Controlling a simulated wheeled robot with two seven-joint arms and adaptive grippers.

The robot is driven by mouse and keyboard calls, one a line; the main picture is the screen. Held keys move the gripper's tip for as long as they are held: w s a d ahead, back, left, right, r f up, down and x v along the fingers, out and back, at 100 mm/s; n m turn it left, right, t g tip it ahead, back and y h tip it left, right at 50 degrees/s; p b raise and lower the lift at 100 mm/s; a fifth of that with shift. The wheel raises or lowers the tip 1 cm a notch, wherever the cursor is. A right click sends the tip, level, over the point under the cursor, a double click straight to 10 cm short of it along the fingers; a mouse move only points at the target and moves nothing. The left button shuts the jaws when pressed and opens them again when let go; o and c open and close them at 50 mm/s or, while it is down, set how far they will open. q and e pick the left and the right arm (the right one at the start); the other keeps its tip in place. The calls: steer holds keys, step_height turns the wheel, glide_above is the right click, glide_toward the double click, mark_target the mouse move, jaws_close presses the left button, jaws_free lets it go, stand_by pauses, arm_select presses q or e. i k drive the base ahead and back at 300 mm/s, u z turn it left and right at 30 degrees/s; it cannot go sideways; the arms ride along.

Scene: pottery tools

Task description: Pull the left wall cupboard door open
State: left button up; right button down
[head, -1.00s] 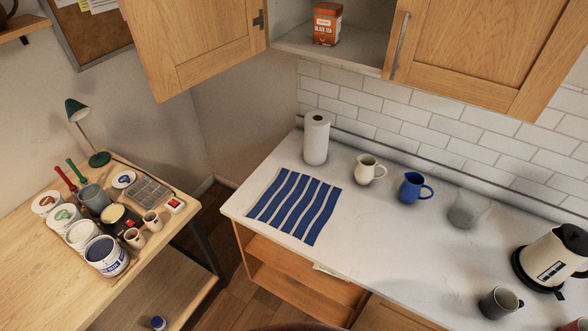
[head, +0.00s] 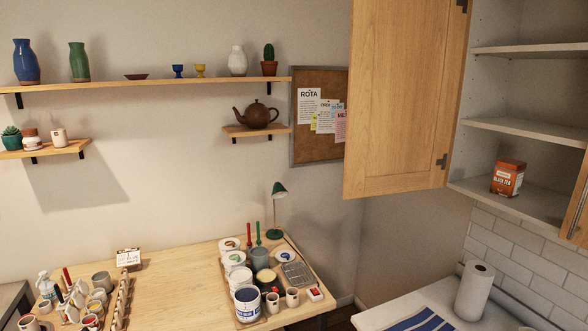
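The left wall cupboard door (head: 402,100) is a light wooden panel at the upper right of the head view. It stands wide open, swung out to the left on dark hinges. The cupboard's inside shows to its right, with white shelves (head: 525,128) and an orange black tea tin (head: 507,178) on the lowest one. Neither of my grippers is in view, and nothing touches the door.
A worktop (head: 385,318) with a paper towel roll (head: 474,290) lies below the cupboard. A wooden table (head: 185,283) holds paint pots, a green lamp (head: 277,205) and cups. Wall shelves (head: 150,86) carry vases. A pinboard (head: 310,145) hangs beside the door.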

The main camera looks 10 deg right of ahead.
mark_target(405, 61)
steer(key=u, duration=0.15)
steer(key=i, duration=1.25)
steer(key=z, duration=0.45)
